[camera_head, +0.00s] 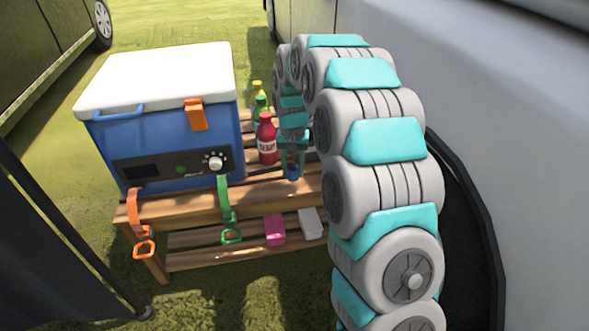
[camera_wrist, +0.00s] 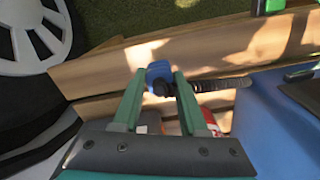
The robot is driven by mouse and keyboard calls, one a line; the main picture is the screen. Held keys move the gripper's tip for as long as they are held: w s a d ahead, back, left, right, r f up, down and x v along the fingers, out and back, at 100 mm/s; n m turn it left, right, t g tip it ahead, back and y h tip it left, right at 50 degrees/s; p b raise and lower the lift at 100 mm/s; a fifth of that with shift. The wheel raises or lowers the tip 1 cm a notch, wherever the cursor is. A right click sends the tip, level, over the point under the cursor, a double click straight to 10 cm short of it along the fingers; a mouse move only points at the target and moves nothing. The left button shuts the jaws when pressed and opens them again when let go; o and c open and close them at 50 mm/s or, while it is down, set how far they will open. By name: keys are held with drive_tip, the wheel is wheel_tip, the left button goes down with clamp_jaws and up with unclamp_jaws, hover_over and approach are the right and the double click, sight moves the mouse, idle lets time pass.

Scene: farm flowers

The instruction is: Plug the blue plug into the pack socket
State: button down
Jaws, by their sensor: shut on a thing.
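My gripper (camera_head: 292,168) is low over the wooden bench's right part, just right of the red bottle, partly hidden by my arm. In the wrist view my gripper (camera_wrist: 160,80) is shut on the blue plug (camera_wrist: 157,70), which sits between the two green fingertips. A black ribbed cable (camera_wrist: 215,84) shows beside the plug and runs right, toward the blue cooler. In the head view only a small blue patch of the plug (camera_head: 294,177) shows. I cannot make out the pack socket in either view.
The blue cooler (camera_head: 170,150) with a white lid fills the bench's left. The red bottle (camera_head: 266,142) and green bottles stand beside it. Orange and green straps hang in front. A pink block (camera_head: 274,230) and a pale block (camera_head: 310,224) lie on the lower shelf. A vehicle flanks the right.

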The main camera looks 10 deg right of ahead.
drive_tip(key=s+a+r, duration=0.1)
drive_tip(key=s+a, duration=0.6)
drive_tip(key=s, duration=0.5)
drive_tip(key=shift+s+a+r, duration=0.15)
drive_tip(key=shift+s, duration=0.15)
